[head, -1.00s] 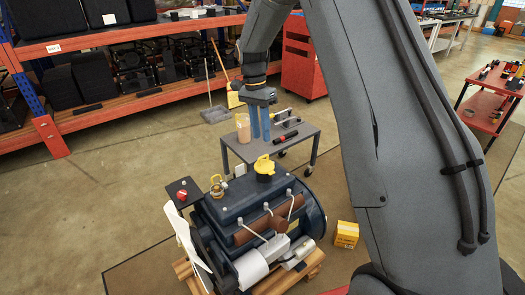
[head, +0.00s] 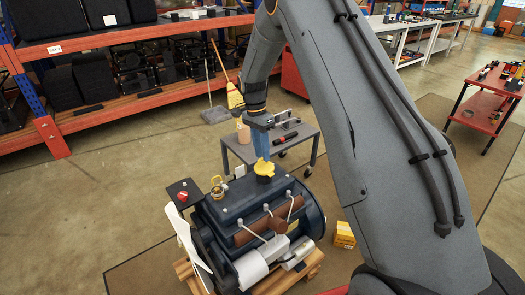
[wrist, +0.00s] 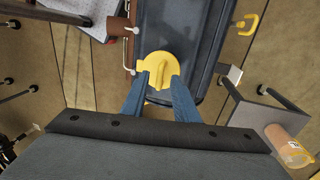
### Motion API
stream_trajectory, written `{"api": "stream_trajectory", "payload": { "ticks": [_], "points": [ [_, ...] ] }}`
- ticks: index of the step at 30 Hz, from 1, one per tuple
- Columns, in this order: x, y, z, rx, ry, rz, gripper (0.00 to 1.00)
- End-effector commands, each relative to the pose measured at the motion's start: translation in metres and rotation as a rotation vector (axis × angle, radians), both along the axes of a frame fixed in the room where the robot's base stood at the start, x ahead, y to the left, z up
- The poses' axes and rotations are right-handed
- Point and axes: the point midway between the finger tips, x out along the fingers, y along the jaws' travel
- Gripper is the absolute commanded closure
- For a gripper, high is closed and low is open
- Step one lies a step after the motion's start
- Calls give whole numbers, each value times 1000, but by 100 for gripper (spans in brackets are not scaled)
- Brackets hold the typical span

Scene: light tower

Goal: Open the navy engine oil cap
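The navy engine (head: 225,205) stands on a wooden pallet, with a yellow oil cap (head: 264,168) on its top. In the wrist view the cap (wrist: 153,65) is a round yellow disc with a raised grip bar across it. My gripper (head: 262,152) points down with its blue fingers just above the cap. In the wrist view the gripper (wrist: 158,78) is open, its two fingertips apart and overlapping the cap's near edge on either side. I cannot tell whether they touch it.
A grey cart (head: 300,134) with tools stands behind the engine. A yellow loop handle (head: 217,186) rises from the engine, left of the cap. A small dark stand with a red knob (head: 182,196) is further left. A yellow box (head: 344,234) lies on the floor at right.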

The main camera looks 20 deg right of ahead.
Motion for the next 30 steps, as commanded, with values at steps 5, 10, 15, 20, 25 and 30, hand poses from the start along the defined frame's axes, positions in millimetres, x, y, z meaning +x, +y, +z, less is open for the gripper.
{"api": "stream_trajectory", "payload": {
  "ticks": [5, 10, 15, 20, 25, 30],
  "points": [
    [0, 0, 0, 0, 0, 0, 74],
    [0, 0, 0, 0, 0, 1, 100],
    [0, 0, 0, 1, -1, 1, 100],
    [0, 1, 0, 1, -1, 1, 100],
    [0, 1, 0, 1, -1, 1, 100],
    [1, 1, 0, 1, -2, 1, 100]
  ]
}}
